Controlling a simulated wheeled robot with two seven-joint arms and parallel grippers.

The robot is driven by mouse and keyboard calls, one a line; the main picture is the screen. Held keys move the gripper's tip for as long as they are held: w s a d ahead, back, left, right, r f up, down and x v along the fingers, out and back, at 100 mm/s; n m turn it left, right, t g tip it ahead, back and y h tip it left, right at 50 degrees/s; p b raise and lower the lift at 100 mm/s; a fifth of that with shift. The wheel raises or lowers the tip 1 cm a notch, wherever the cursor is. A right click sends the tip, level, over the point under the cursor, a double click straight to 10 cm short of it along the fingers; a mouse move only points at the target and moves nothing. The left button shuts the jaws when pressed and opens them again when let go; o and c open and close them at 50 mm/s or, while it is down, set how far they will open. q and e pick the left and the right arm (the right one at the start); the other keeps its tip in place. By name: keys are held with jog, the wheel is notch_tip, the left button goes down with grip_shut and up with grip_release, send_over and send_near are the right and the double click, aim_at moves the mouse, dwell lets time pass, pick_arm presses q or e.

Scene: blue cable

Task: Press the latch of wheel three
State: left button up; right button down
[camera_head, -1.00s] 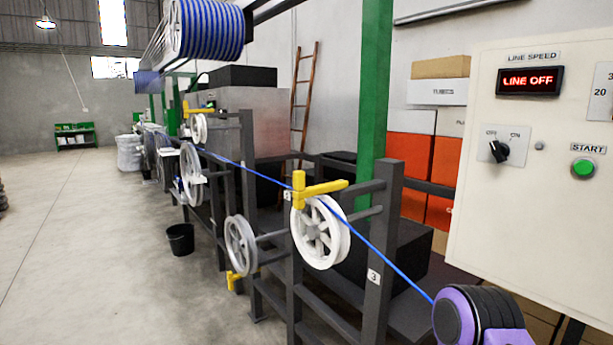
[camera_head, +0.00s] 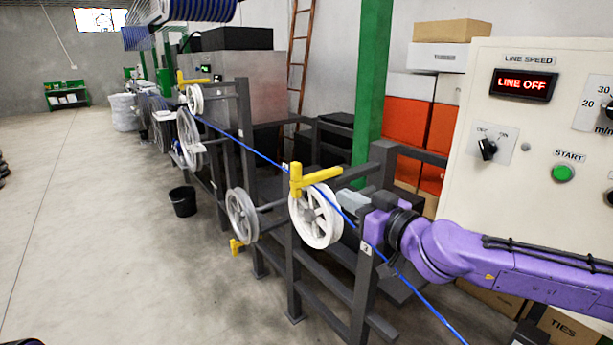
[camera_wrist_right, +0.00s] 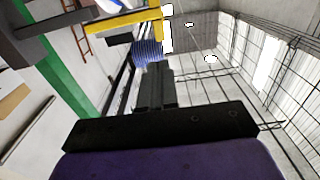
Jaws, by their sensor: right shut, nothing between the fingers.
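Wheel three (camera_head: 316,232), a white spoked wheel, hangs on the dark frame, whose post bears a "3" label (camera_head: 367,249). Its yellow latch (camera_head: 318,177) is a bar with an upright end above the wheel. The blue cable (camera_head: 262,157) runs over the wheel and down to the lower right. My right gripper (camera_head: 347,199) is shut and empty, just right of the wheel and a little below the latch bar. In the right wrist view the shut fingers (camera_wrist_right: 155,72) point up below the yellow latch (camera_wrist_right: 115,28). I cannot tell whether they touch it. My left gripper is not in view.
A control panel (camera_head: 535,170) reading "LINE OFF" stands at the right, with a green START button (camera_head: 563,173). A grey wheel (camera_head: 241,216) hangs lower left of wheel three. A black bucket (camera_head: 183,201) stands on open floor at the left.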

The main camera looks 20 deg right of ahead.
jog(key=b, duration=0.9)
send_near(298, 172)
jog(key=p+x, duration=0.3)
jog(key=x, duration=0.3)
jog(key=shift+w+p, duration=0.2)
jog(key=shift+p, duration=0.15)
jog(key=shift+w+a, duration=0.1)
jog(key=shift+w, duration=0.15)
